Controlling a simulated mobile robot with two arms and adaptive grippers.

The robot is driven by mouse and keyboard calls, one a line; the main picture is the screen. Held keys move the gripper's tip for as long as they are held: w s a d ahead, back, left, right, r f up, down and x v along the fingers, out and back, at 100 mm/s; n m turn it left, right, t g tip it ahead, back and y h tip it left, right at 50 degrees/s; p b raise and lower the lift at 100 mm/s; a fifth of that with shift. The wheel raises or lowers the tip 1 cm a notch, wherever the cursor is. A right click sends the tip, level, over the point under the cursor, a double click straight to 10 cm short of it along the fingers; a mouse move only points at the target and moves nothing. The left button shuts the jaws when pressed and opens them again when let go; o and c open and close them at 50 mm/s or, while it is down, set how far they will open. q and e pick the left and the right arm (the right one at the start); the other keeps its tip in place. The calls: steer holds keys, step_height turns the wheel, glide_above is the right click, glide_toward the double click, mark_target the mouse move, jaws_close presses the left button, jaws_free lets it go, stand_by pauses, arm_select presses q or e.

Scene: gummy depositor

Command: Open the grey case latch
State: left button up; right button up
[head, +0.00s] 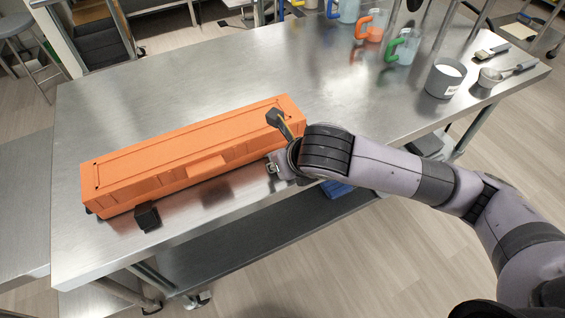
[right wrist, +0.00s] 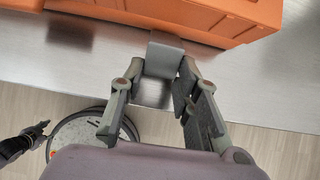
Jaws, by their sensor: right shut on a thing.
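A long orange case (head: 195,155) lies closed on the steel table. Along its front edge, a dark latch (head: 148,217) near the left end sticks out from the case. The grey latch (right wrist: 165,58) shows in the right wrist view at the edge of the orange case, jutting toward my right gripper (right wrist: 160,82). That gripper is shut on the grey latch, one finger at each side. In the head view, my right gripper (head: 280,150) is at the case's right end and partly hides the latch. A dark gripper-like part (right wrist: 28,142), seemingly my left gripper, shows small at the right wrist view's edge.
The steel table (head: 180,90) is clear behind the case. Jugs with orange (head: 371,24) and green (head: 402,46) handles stand at the back. A grey pot (head: 445,78) of white contents, a ladle and a brush are at the far right. The table's front edge is close to the case.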

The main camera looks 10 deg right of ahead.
steer(key=o, duration=1.2)
steer(key=shift+c, duration=0.2)
steer(key=v, duration=1.2)
steer(key=shift+w, duration=0.1)
